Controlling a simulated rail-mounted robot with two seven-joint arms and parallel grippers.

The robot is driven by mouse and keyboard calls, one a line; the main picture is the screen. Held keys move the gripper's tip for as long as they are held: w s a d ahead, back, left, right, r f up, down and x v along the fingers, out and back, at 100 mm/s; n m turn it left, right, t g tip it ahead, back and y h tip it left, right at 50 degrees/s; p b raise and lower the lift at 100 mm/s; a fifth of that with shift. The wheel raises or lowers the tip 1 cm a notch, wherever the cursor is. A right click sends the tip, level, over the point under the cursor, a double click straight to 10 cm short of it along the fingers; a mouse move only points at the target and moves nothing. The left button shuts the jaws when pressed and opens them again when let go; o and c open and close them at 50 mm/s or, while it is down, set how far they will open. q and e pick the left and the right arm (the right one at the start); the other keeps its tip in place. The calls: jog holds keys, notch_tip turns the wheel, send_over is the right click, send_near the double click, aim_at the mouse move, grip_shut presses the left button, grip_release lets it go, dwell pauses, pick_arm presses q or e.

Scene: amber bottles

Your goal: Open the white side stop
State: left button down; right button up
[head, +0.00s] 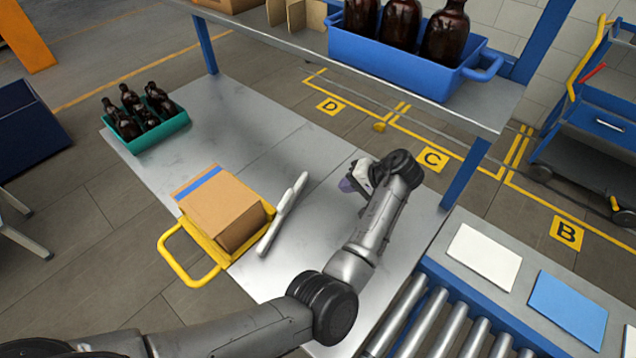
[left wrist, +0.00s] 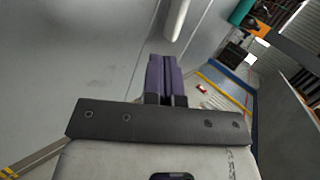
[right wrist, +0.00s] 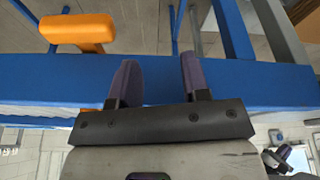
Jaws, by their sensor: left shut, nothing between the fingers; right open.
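The white side stop (head: 283,213) is a long pale bar on the grey metal table. It lies at a slant just right of a cardboard box (head: 222,208). Its end also shows at the top of the left wrist view (left wrist: 177,18). My left gripper (head: 354,182) is over the table to the right of the stop, apart from it. Its dark purple fingers (left wrist: 165,75) are shut together with nothing between them. My right gripper (right wrist: 155,80) is open and empty in front of a blue beam (right wrist: 215,88); it is out of the head view.
The box sits on a yellow-handled carrier (head: 167,250). A teal crate of small amber bottles (head: 173,124) stands at the far left. A shelf with a blue crate (head: 385,62) of large bottles overhangs the back. A roller conveyor (head: 440,312) is at front right.

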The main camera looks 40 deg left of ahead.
aim_at(301, 188)
pick_arm(q)
jog(key=b+x, duration=0.1)
jog(key=x, duration=0.8)
jog(key=shift+s+a+f, duration=0.1)
jog(key=shift+a+f, duration=0.1)
jog(key=a, duration=0.3)
jog(key=shift+s, duration=0.3)
jog(key=shift+s+a, duration=0.15)
jog(key=shift+a, duration=0.4)
